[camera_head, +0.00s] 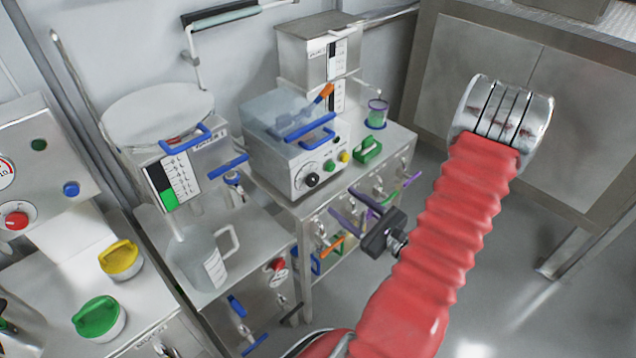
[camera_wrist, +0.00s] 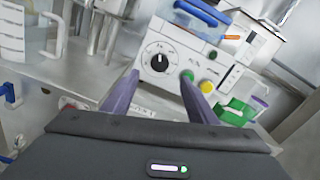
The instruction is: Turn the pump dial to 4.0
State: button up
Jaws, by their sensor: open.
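The pump dial is a black round knob (camera_head: 312,179) with a white mark, set on the white front of a boxy unit with a clear lid (camera_head: 285,115). In the wrist view the dial (camera_wrist: 159,62) sits ahead of my gripper, a little above the space between its fingers. Its scale numbers are too small to read. My gripper (camera_head: 358,207) has two purple fingers and is apart from the unit, in front of it and to the right of the dial. In the wrist view my gripper (camera_wrist: 158,88) is open and empty.
A green button (camera_head: 329,165) and a yellow button (camera_head: 344,156) sit right of the dial. A green clip-like object (camera_head: 368,150) lies on the bench further right. A clear jug (camera_head: 205,260) stands on the lower left counter. Valves with coloured handles line the bench front.

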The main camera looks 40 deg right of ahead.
aim_at(315, 181)
jog(key=shift+w+a, duration=0.2)
jog(key=shift+w, duration=5.6)
jog(key=shift+c, duration=0.3)
jog(key=c, duration=0.9)
jog(key=shift+d, duration=0.25)
jog(key=shift+c, duration=0.5)
jog(key=shift+a, duration=0.15)
